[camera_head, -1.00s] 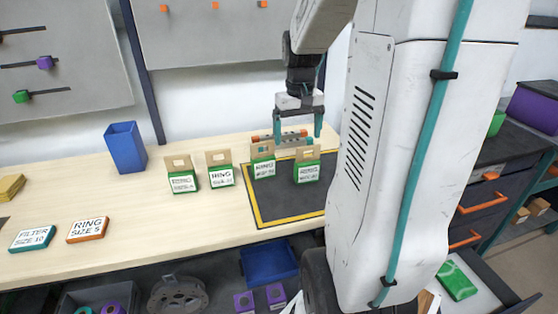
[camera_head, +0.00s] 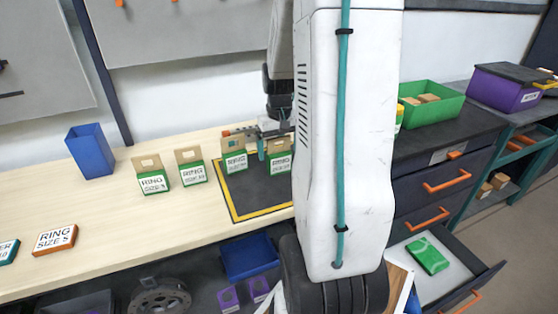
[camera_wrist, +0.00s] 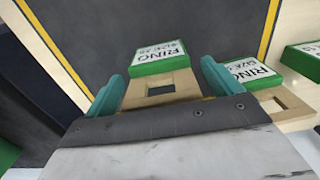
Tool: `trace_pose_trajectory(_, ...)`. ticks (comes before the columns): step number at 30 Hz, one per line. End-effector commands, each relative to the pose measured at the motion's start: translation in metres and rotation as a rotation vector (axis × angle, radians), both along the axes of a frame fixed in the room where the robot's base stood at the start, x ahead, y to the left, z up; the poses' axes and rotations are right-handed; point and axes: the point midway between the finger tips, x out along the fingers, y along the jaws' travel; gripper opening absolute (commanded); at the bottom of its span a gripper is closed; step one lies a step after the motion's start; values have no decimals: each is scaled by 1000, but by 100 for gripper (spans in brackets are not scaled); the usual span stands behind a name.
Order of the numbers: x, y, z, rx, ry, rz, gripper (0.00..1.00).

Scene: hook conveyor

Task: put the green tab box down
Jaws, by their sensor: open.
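Two green tab boxes stand on the dark mat (camera_head: 240,196). Each has a green body, a white RING label and a cardboard tab with a hole. My gripper (camera_wrist: 162,82) is open around the tab of the right-hand box (camera_head: 279,160), which also shows between the teal fingers in the wrist view (camera_wrist: 158,66). A gap shows on each side of the tab. The other box on the mat (camera_head: 235,162) stands just left; in the wrist view it is beside the right finger (camera_wrist: 252,73). In the head view my arm hides part of the gripper and mat.
Two similar boxes (camera_head: 152,183) (camera_head: 193,174) stand on the bench left of the mat. A blue bin (camera_head: 90,151) stands further left. An orange-edged RING box (camera_head: 55,239) lies flat near the front. An open drawer (camera_head: 440,285) and a green bin (camera_head: 432,101) are at the right.

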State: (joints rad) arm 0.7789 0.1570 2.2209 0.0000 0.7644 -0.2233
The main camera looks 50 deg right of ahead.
Motion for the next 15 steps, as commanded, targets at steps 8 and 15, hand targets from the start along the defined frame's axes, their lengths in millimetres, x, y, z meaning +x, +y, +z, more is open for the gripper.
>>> trace_pose_trajectory(8,0,0,0,-1,-1,0,42)
trace_pose_trajectory(15,0,0,1,-1,-1,0,38)
